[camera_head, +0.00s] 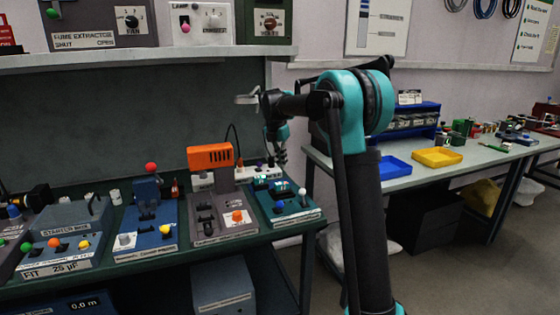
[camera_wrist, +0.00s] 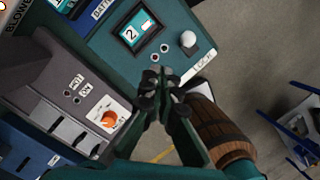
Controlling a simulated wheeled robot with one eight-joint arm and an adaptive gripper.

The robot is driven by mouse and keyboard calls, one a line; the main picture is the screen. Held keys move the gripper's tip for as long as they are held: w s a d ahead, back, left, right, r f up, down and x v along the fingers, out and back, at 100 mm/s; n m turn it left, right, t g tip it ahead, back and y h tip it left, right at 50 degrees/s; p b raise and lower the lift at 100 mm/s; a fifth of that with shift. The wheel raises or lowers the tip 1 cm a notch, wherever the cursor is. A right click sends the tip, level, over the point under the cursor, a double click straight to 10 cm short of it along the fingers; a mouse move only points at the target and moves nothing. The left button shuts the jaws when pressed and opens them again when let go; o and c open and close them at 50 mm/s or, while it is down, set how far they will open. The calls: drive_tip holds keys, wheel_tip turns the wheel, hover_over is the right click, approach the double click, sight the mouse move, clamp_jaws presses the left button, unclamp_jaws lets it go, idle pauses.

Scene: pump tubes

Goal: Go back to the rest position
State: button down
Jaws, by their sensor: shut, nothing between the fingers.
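My gripper (camera_head: 281,158) hangs from the raised arm above the right end of the dark green bench, pointing down. In the wrist view my gripper (camera_wrist: 160,78) has its fingers together with nothing between them. Below it is a teal box (camera_head: 288,211) with a white knob; it also shows in the wrist view (camera_wrist: 100,48) with a small display. I cannot tell the exact height gap, but no contact shows. No pump tube is recognisable in either view.
A grey box with an orange head (camera_head: 210,156) stands left of the teal box. A shelf (camera_head: 150,58) with control boxes runs above. A side table (camera_head: 490,155) holds blue and yellow trays. A brown barrel-like object (camera_wrist: 210,125) shows beside the fingers.

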drive_tip(key=s+d+f+m+t, duration=0.1)
drive_tip(key=s+d+f+m, duration=0.3)
drive_tip(key=s+m, duration=0.5)
drive_tip(key=s+d+f+m+t+y, duration=0.1)
drive_tip(key=s+d+f+m, duration=0.3)
drive_tip(key=s+f+m, duration=0.5)
drive_tip(key=s+d+f+m+y, duration=0.1)
drive_tip(key=s+d+f+m, duration=0.3)
drive_tip(key=s, duration=1.7)
wheel_tip(320, 180, down, 3)
drive_tip(key=m, duration=0.6)
drive_tip(key=shift+s+d+t, duration=0.25)
drive_tip(key=shift+d+t, duration=0.15)
drive_tip(key=shift+r, duration=0.1)
